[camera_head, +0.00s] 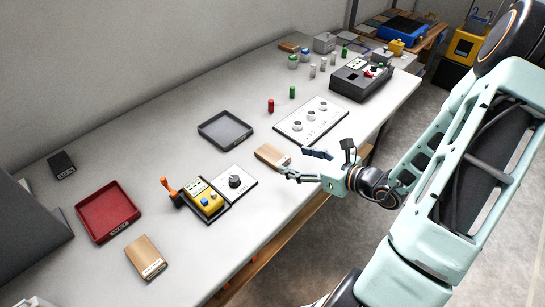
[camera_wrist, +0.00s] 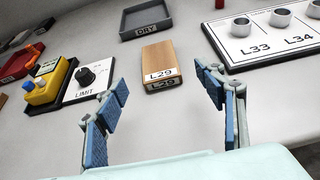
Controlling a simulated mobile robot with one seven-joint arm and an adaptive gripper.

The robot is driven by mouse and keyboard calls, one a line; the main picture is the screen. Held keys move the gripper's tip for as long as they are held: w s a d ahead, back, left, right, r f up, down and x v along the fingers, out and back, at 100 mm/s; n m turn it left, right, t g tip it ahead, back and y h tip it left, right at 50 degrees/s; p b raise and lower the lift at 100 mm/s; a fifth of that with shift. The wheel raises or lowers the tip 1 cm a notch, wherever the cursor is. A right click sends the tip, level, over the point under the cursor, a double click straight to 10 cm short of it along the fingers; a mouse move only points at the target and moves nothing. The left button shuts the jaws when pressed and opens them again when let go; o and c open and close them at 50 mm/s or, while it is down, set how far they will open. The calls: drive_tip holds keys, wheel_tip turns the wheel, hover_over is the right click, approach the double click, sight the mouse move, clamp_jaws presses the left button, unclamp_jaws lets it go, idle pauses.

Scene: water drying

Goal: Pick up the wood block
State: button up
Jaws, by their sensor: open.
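A wood block (camera_head: 271,155) lies flat on the white table near its front edge, in the middle of the head view. In the wrist view the wood block (camera_wrist: 161,64) shows an end label reading L29. My gripper (camera_head: 300,163) is open and empty, just to the right of the block in the head view. In the wrist view the fingers of my gripper (camera_wrist: 158,100) stand apart, with the block beyond and between them. They do not appear to touch it. A second wood block (camera_head: 145,257) with a label lies at the lower left.
A panel with a knob (camera_head: 235,182) and a yellow control box (camera_head: 205,199) sit left of the block. A white panel with rings (camera_head: 311,121) lies to its right. A dark tray labelled DRY (camera_head: 226,130) is behind it. A red tray (camera_head: 107,211) is farther left.

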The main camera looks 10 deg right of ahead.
sight(274, 155)
drive_tip(key=b+x, duration=0.1)
drive_tip(key=x, duration=0.8)
drive_tip(key=shift+s+f, duration=0.1)
drive_tip(key=shift+s, duration=0.05)
drive_tip(key=c, duration=1.3)
drive_tip(key=shift+o, duration=0.2)
